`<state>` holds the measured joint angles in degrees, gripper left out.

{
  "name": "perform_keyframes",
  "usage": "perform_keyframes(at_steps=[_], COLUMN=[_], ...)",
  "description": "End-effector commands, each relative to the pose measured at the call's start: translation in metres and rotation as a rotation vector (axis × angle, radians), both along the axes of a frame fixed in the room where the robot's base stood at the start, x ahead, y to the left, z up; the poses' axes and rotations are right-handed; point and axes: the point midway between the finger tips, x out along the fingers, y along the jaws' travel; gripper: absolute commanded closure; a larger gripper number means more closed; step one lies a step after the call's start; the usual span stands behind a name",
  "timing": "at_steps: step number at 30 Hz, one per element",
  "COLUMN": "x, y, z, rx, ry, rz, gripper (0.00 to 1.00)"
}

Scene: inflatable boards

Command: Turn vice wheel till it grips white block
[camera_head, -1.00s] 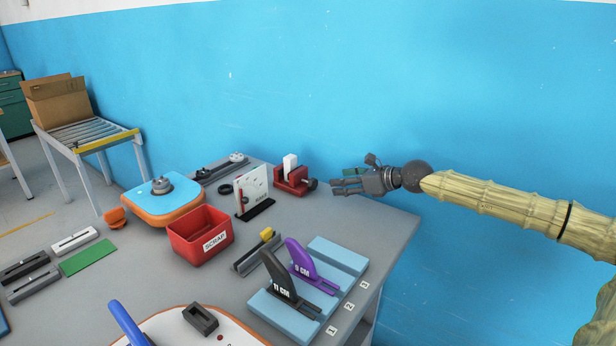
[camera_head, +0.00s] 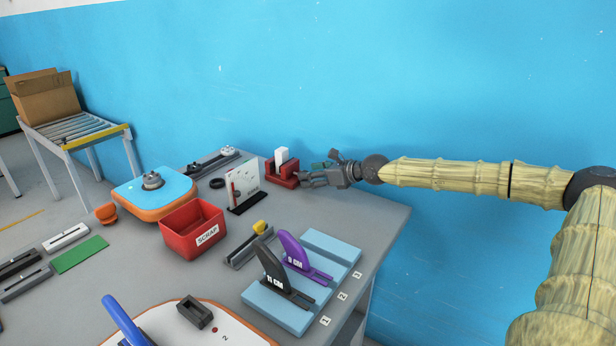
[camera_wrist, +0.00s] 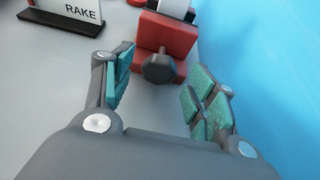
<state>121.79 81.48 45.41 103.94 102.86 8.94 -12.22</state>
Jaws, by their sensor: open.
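The red vice (camera_head: 283,172) stands at the back of the bench near the blue wall, with the white block (camera_head: 282,155) upright in it. The vice (camera_wrist: 168,36) also shows at the top of the wrist view, with the lower part of the white block (camera_wrist: 174,7) at the edge. The dark vice wheel (camera_wrist: 159,68) faces my gripper. My gripper (camera_head: 306,174) is just right of the vice. In the wrist view its green-padded fingers (camera_wrist: 158,92) are spread apart, with the wheel between and slightly beyond them. I cannot tell whether the block touches both jaws.
A white card on a black stand (camera_head: 244,186) stands left of the vice; its RAKE label (camera_wrist: 66,16) shows in the wrist view. A red SCRAP bin (camera_head: 193,230) and light blue boards with upright fins (camera_head: 300,285) are nearer. The blue wall is close behind.

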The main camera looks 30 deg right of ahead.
Motion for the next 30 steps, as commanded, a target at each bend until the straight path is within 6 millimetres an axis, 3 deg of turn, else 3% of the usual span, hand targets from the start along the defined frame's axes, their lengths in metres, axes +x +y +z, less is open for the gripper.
perform_keyframes(at_steps=[7, 18, 19, 26, 30], x=[0.014, 0.016, 0.016, 0.016, 0.016], y=[0.006, 0.007, 0.007, 0.007, 0.006], z=[-0.007, -0.007, -0.007, -0.007, -0.008], rx=[0.000, 0.001, 0.001, 0.000, 0.001], ry=[0.001, -0.001, -0.001, -0.001, -0.001], rz=[0.001, 0.001, 0.001, 0.000, 0.000], gripper=[0.43, 0.43, 0.44, 0.86, 0.88])
